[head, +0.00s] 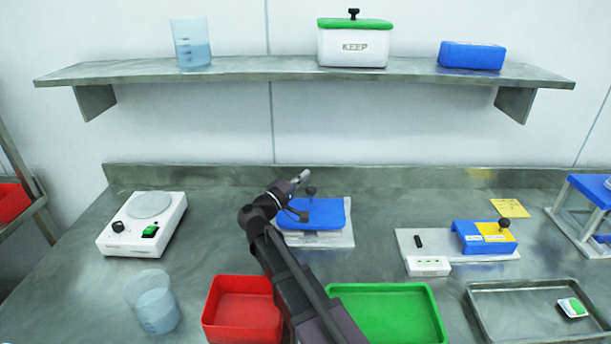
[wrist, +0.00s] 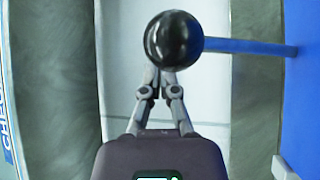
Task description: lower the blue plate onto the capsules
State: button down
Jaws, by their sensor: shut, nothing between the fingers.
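The blue plate (head: 322,212) sits over a pale base (head: 320,240) at the middle of the bench, with a dark knob (head: 311,190) at its back. In the wrist view the blue plate (wrist: 307,85) stands at the right edge. A blue rod (wrist: 245,46) runs from it to the glossy black ball knob (wrist: 173,40). My gripper (wrist: 160,76) is shut and empty, its fingertips together at the near edge of the knob. I cannot tell whether they touch it. No capsules show; the area under the plate is hidden.
A red tray (head: 242,283) and a green tray (head: 430,312) lie in front, partly behind my arm. A blue-yellow device (head: 468,240) and metal tray (head: 520,290) are right. A shelf (head: 270,69) hangs above.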

jog(key=shift+s+a+f, duration=0.15)
jog(key=shift+s+f, duration=0.15)
jog(key=shift+s, duration=0.4)
jog(key=shift+r, duration=0.15)
